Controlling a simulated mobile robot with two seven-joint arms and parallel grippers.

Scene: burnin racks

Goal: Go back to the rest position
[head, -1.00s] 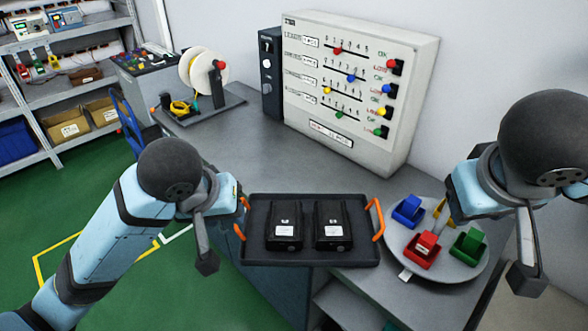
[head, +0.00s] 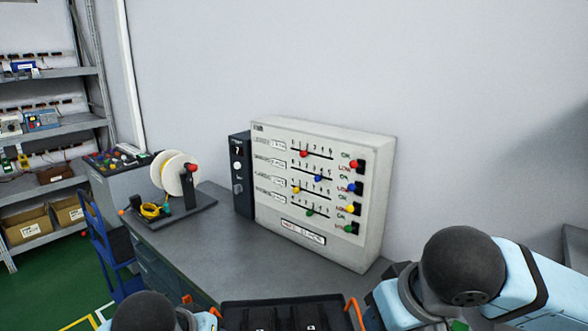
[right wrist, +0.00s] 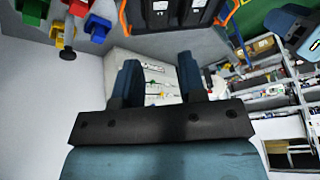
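My left arm shows only at the bottom edge of the head view, and its gripper is out of frame there. My right arm comes in at the lower right of the head view, with its gripper below the frame. In the right wrist view my right gripper (right wrist: 160,80) has its two fingers apart with nothing between them. A black tray (head: 285,312) with orange handles sits on the grey workbench (head: 215,245), cut off by the bottom edge. It holds two black devices (right wrist: 160,10), also in the right wrist view.
A white panel (head: 320,195) with coloured sliders stands at the bench's back, beside a dark box (head: 241,175). A cable reel (head: 175,175) stands at the left. Red, blue, green and yellow bins show in the right wrist view.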

